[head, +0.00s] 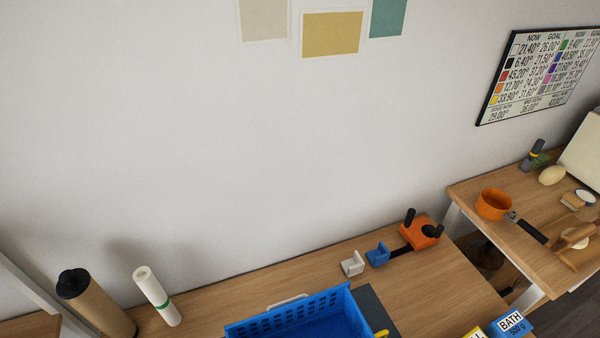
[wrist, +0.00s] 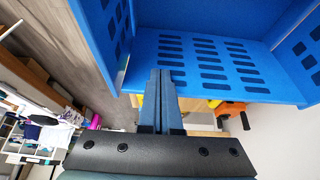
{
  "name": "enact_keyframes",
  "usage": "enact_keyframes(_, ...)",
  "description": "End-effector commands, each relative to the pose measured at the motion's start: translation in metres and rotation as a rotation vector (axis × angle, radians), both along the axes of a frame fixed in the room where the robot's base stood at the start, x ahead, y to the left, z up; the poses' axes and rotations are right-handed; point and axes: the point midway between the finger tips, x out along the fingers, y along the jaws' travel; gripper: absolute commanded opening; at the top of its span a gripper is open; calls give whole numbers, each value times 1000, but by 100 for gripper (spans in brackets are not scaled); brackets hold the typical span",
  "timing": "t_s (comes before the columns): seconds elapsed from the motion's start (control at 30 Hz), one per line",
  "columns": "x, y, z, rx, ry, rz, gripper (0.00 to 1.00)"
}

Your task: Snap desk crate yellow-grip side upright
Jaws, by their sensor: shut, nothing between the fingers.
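The blue crate (head: 290,312) stands on the desk at the bottom of the head view, cut off by the frame edge. A white grip (head: 288,301) shows along its back side, and a yellow grip (head: 381,334) shows at its right side. In the wrist view the slotted blue crate (wrist: 150,14) fills the upper part. My gripper (wrist: 165,72) is shut and empty, its fingertips overlapping the edge of the slotted panel. I cannot tell whether they touch it. My gripper is not in the head view.
A dark mat (head: 372,305) lies right of the crate. Behind are a white block (head: 352,264), a blue block (head: 377,255) and an orange device (head: 420,233). A brown cylinder (head: 97,303) and white roll (head: 157,295) stand left. A BATH box (head: 512,326) is front right.

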Motion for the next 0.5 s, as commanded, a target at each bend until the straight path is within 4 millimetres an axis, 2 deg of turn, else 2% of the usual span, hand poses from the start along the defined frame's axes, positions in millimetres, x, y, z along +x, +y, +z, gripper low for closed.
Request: enact_keyframes(0.5,3,-8,1,0,0,-1,0)
